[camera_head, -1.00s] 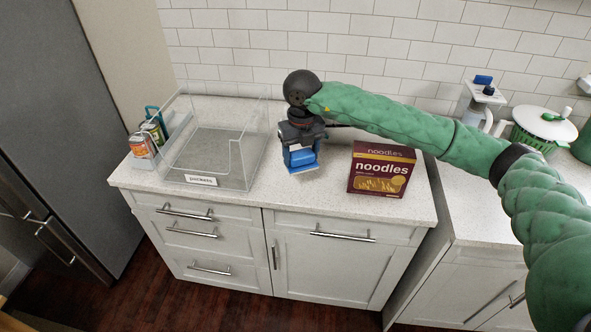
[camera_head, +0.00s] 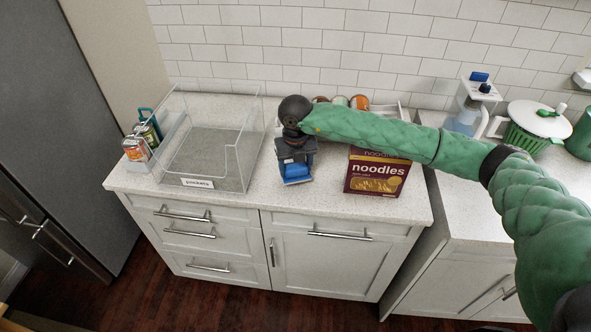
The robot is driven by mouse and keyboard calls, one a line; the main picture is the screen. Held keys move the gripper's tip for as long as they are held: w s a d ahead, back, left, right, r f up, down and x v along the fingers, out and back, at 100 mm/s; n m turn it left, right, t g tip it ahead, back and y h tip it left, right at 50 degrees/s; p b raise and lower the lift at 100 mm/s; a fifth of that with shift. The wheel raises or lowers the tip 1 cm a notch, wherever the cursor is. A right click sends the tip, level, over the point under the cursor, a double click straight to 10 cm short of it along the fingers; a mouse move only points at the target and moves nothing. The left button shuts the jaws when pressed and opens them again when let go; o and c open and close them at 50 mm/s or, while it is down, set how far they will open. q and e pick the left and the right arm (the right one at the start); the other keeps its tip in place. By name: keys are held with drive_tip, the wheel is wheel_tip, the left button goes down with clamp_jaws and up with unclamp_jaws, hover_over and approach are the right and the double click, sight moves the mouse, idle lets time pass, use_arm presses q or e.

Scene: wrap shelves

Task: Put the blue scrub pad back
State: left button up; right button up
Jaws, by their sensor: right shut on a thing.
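The blue scrub pad (camera_head: 296,172) is between the jaws of my right gripper (camera_head: 295,165). My right gripper is shut on it and points down, over or at the counter between the clear bin and the noodles box. The jaws hide part of the pad, and I cannot tell whether it touches the counter. My left gripper is not in view.
A clear open bin (camera_head: 245,148) with a label stands on the left of the counter (camera_head: 240,203). A dark red noodles box (camera_head: 376,176) stands right of my gripper. Several cans (camera_head: 358,102) stand behind my arm. A water dispenser (camera_head: 470,105) and green colander (camera_head: 530,142) are farther right.

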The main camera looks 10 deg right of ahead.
sight(295, 173)
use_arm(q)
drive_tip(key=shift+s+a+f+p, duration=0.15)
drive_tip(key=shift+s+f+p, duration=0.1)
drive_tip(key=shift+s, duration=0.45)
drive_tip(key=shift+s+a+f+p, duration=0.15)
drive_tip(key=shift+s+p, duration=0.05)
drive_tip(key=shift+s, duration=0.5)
use_arm(e)
drive_tip(key=shift+f, duration=1.35)
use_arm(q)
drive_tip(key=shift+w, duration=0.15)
use_arm(e)
drive_tip(key=shift+f, duration=0.1)
drive_tip(key=o, duration=1)
drive_tip(key=shift+c, duration=0.2)
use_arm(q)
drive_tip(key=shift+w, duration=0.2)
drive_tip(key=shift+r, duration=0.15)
